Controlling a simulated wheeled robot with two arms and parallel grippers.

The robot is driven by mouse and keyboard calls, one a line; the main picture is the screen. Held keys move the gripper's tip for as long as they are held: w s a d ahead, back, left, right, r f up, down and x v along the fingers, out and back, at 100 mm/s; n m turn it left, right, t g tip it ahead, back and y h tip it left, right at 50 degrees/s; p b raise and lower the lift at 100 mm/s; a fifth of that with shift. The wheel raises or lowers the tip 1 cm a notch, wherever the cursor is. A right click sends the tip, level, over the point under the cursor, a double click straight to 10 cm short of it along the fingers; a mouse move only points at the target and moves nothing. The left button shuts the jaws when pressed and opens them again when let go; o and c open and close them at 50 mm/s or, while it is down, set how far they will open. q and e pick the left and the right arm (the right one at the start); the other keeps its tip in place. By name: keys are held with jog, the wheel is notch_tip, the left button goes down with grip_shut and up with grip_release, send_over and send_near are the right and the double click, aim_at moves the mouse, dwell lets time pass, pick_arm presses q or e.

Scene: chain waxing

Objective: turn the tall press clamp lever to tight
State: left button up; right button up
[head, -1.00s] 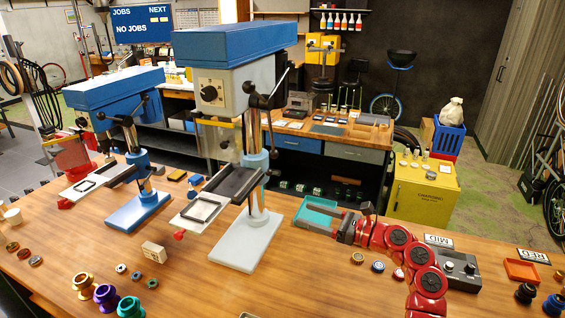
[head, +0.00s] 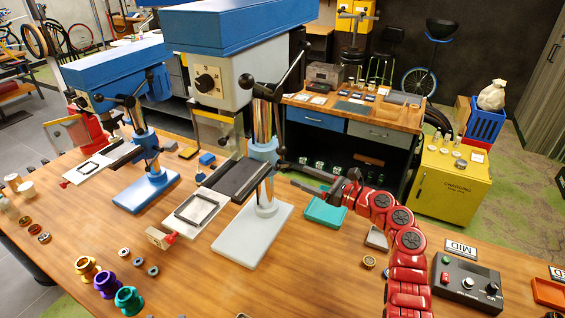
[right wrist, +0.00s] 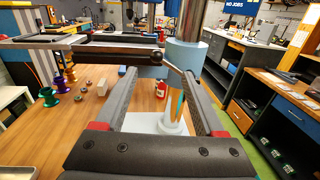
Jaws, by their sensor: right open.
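The tall press (head: 222,85) has a grey head, a blue top and a steel column on a pale base plate (head: 250,240). My right gripper (head: 284,174) is beside the column at table height, pointing left. Its open fingers (right wrist: 160,88) lie on either side of the lever's hub area, with nothing gripped. Contact with the lever cannot be told. The lever is hard to make out in the head view.
The short blue press (head: 125,85) stands left. A teal tray (head: 326,212) lies under my right wrist. Colored spools (head: 106,284) stand front left, and a control box (head: 466,283) is front right.

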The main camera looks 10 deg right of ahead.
aim_at(282, 167)
jog(key=p+x, duration=0.1)
jog(key=x, duration=0.7)
jog(key=shift+p, duration=0.4)
jog(key=shift+a, duration=0.1)
grip_shut()
jog(key=shift+s+f, duration=0.1)
jog(key=shift+f, duration=0.1)
dwell(0.6)
